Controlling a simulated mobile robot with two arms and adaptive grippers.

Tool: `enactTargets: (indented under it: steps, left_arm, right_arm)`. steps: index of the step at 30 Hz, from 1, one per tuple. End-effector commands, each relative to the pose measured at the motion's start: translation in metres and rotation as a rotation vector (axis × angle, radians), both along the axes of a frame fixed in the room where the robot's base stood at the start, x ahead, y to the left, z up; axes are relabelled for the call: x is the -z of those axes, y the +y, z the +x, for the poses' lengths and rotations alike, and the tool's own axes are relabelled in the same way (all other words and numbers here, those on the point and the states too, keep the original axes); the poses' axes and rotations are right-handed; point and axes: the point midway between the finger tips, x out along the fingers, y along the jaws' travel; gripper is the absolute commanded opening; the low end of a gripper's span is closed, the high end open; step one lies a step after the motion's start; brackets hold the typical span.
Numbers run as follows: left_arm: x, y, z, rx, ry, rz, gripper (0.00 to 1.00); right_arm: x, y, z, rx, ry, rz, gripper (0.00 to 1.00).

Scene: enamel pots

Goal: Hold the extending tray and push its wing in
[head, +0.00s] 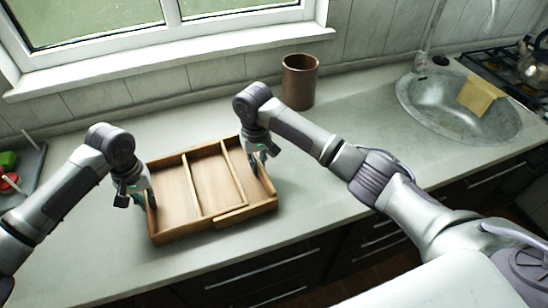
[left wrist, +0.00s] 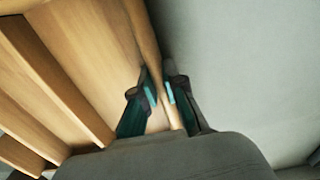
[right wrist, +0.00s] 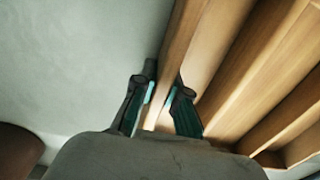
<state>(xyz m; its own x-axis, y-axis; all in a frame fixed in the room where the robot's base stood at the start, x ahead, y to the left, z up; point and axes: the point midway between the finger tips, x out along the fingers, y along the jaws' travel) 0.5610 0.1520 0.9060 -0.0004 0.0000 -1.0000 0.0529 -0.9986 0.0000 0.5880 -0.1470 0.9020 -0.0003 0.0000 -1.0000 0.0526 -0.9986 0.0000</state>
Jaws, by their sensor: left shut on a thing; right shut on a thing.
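The wooden extending tray (head: 176,230) sits on the counter in the head view, divided into long compartments by upright slats. Its wing (head: 246,212) is the section on the right, with a front piece overlapping the main front wall. My left gripper (head: 146,202) is shut on the tray's left side wall; the left wrist view shows its fingers (left wrist: 162,96) on both sides of that wall. My right gripper (head: 262,160) is shut on the wing's right side wall, which also passes between its fingers (right wrist: 162,94) in the right wrist view. The fingertips are partly hidden in the head view.
A brown cylindrical pot (head: 299,82) stands behind the tray near the wall. A round metal sink (head: 440,115) with a yellow cloth (head: 481,96) is at the right. A grey tray with colored items (head: 22,165) is at the far left. The counter (head: 330,205) right of the tray is clear.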

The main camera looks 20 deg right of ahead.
Motion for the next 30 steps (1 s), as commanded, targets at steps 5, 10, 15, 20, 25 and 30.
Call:
enactTargets:
  steps: [5,10,15,20,25,30]
  left_arm:
    - [0.000,-0.001,0.000,0.002,0.000,-0.002,0.00]
    - [0.000,-0.001,0.000,0.002,0.000,-0.002,0.00]
    - [0.000,-0.001,0.000,0.002,0.000,-0.002,0.00]
    - [0.000,-0.001,0.000,0.002,0.000,-0.001,0.00]
    - [0.000,-0.001,0.000,0.002,0.000,-0.001,0.00]
    - [0.000,-0.001,0.000,0.002,0.000,-0.001,0.00]
  right_arm:
    - [-0.001,0.021,-0.001,0.000,-0.001,0.002,0.00]
    - [-0.001,0.021,-0.001,0.001,-0.001,0.001,0.00]
    - [-0.001,0.020,-0.001,0.001,-0.001,0.001,0.22]
    - [0.000,0.020,-0.001,0.001,-0.001,0.000,0.38]
    - [0.000,0.020,-0.001,0.001,0.000,0.000,0.38]
    - [-0.009,0.020,-0.001,0.001,-0.001,0.000,0.38]
